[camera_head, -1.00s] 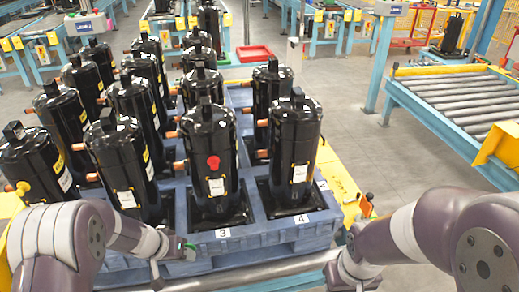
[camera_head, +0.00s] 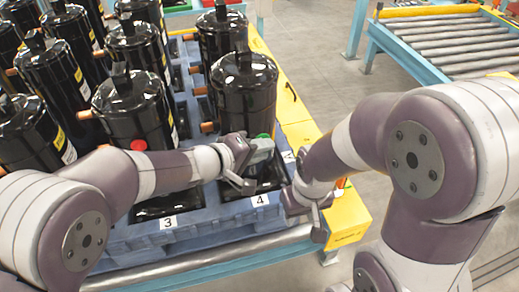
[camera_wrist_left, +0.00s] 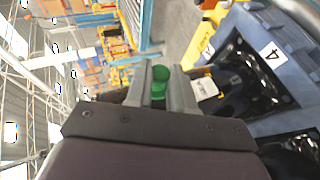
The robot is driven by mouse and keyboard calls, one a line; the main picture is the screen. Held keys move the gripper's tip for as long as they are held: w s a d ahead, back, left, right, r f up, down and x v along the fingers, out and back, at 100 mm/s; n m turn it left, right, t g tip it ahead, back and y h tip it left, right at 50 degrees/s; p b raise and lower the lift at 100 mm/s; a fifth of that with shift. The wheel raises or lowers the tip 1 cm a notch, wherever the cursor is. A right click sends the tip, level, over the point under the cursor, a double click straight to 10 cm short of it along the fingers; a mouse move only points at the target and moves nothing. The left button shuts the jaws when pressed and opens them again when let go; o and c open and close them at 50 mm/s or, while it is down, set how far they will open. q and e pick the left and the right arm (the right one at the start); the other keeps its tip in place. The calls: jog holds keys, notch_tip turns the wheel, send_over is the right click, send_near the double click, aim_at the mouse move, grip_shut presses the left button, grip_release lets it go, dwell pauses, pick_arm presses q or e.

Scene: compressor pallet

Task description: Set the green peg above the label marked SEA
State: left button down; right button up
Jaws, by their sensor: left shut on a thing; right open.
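The green peg (camera_head: 263,137) is between the fingers of my left gripper (camera_head: 250,163), which is shut on it in front of the black compressor (camera_head: 245,95) at place 4. In the left wrist view, the green peg (camera_wrist_left: 160,74) shows between the left gripper's fingertips (camera_wrist_left: 161,84). A white label (camera_wrist_left: 206,88) on a black compressor shows right beside the fingers; its writing is too small to read. No label reading SEA can be made out. In the head view, my arm hides the lower front of the compressor. My right gripper (camera_head: 312,212) is open and empty at the pallet's right front corner.
Black compressors fill the blue pallet (camera_head: 215,214). The compressor (camera_head: 132,105) at place 3 carries a red peg (camera_head: 138,145). A yellow ledge (camera_head: 352,222) and small coloured items stand close to my right gripper. A roller conveyor (camera_head: 450,45) stands back right.

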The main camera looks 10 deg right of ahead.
pick_arm(q)
jog(key=shift+w+a+b, duration=0.15)
jog(key=shift+w+b, duration=0.45)
jog(key=shift+w, duration=2.1)
jog(key=shift+b, duration=0.55)
jog(key=shift+b, duration=0.55)
